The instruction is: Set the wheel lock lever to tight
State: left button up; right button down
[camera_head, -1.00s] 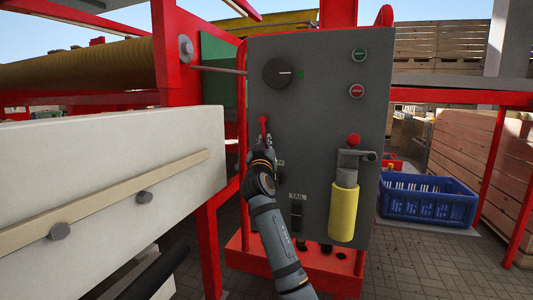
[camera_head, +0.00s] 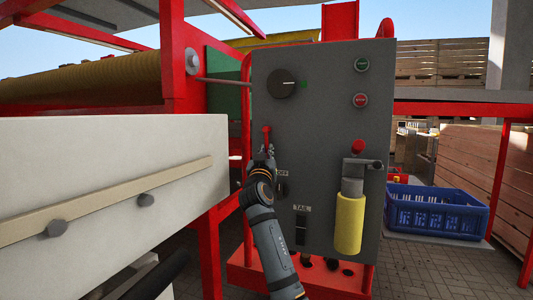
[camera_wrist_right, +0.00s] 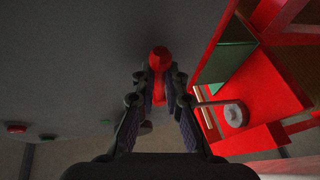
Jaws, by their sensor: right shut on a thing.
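A red-knobbed lever (camera_head: 266,131) stands out from the left part of the grey control panel (camera_head: 325,115). My right gripper (camera_head: 267,150) is at this lever, coming from below in the head view. In the right wrist view the red knob (camera_wrist_right: 160,58) sits at the fingertips of my right gripper (camera_wrist_right: 158,82), which is shut on the lever just by the knob. The lever's base and any labels beside it are hidden by my gripper and arm. My left gripper is not in view.
The panel also carries a black rotary dial (camera_head: 281,84), a green button (camera_head: 361,64), a red button (camera_head: 360,100) and a TAIL switch (camera_head: 301,225). A blue crate (camera_head: 437,212) stands at right.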

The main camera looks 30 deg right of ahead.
jog(key=c, duration=1.4)
grip_release()
jog(key=shift+f, duration=0.25)
jog(key=shift+r, duration=0.1)
jog(key=v, duration=1.2)
